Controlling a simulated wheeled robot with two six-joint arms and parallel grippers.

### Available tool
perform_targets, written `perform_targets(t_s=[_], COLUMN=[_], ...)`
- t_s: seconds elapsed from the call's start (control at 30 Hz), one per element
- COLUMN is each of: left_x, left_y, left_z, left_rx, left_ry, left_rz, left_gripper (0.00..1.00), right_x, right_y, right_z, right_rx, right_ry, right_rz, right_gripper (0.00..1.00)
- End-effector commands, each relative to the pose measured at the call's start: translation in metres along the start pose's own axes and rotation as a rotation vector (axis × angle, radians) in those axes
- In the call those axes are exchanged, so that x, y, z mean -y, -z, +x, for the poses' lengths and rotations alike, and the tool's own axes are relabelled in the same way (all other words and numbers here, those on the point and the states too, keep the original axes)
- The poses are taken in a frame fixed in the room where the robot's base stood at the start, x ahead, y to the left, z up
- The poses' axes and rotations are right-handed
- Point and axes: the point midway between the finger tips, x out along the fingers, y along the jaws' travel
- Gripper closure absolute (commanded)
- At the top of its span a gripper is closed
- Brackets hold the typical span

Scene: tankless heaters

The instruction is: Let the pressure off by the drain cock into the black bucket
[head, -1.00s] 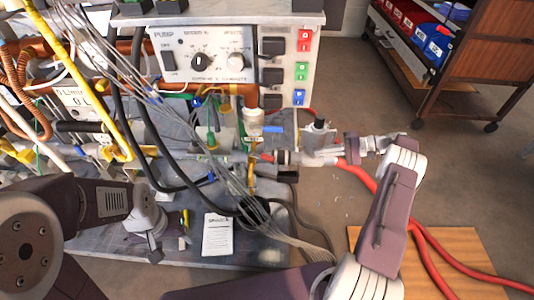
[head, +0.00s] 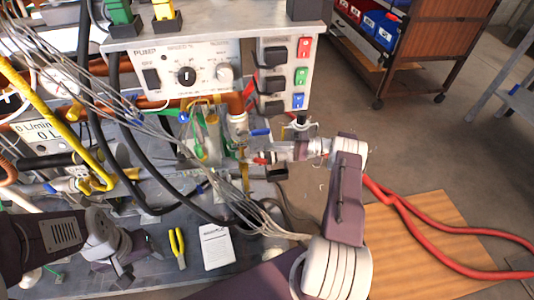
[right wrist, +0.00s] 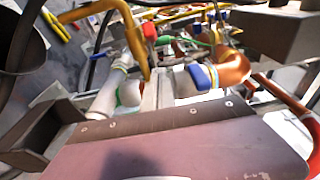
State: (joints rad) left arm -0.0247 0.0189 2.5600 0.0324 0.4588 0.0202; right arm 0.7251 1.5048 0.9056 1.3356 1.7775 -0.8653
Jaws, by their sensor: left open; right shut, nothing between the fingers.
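My right gripper (head: 266,158) reaches left among the fittings below the pump panel. In the right wrist view its narrow fingers (right wrist: 158,88) are together with nothing between them. A blue lever (head: 260,132) is close above the fingers, and a blue-and-white fitting (right wrist: 203,77) is just right of them in the wrist view. A red handle (right wrist: 150,32) stands beyond. I cannot tell which is the drain cock, or whether the fingers touch a fitting. A dark rounded object (right wrist: 18,40) at the wrist view's upper left may be the black bucket. My left gripper (head: 122,278) is open and empty above the bench.
The pump panel (head: 190,68) and its switches stand above the fittings. Grey wires (head: 205,185) and black cables cross the work area. Red hoses (head: 400,215) run over a wooden board (head: 440,215) at right.

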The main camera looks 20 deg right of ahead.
Motion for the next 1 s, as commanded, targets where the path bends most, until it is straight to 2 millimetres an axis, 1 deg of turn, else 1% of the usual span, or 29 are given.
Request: perform_targets(t_s=[0.03, 0.07, 0.2, 0.4, 0.77, 0.87, 1.0], left_x=[0.000, 0.000, 0.000, 0.000, 0.000, 0.000, 0.000], left_y=[0.000, 0.000, 0.000, 0.000, 0.000, 0.000, 0.002], left_z=[0.001, -0.001, -0.002, -0.002, -0.002, -0.005, -0.014], left_rx=[0.000, 0.000, 0.000, 0.000, 0.000, 0.000, 0.000], left_ry=[0.000, 0.000, 0.000, 0.000, 0.000, 0.000, 0.000], left_rz=[0.000, 0.000, 0.000, 0.000, 0.000, 0.000, 0.000], left_gripper=[0.35, 0.35, 0.35, 0.35, 0.35, 0.35, 0.35], right_x=[0.000, 0.001, 0.000, -0.001, -0.001, 0.001, 0.003], right_y=[-0.002, -0.006, -0.023, -0.037, -0.039, -0.040, -0.041], right_z=[0.010, 0.009, 0.012, 0.015, 0.015, 0.018, 0.028], right_rx=[0.004, 0.000, 0.001, -0.001, 0.000, -0.003, -0.020], right_ry=[0.000, 0.000, 0.000, -0.001, -0.001, 0.000, 0.000], right_rz=[0.004, 0.005, 0.004, 0.002, 0.001, 0.002, 0.004], right_gripper=[1.00, 1.00, 1.00, 1.00, 1.00, 1.00, 1.00])
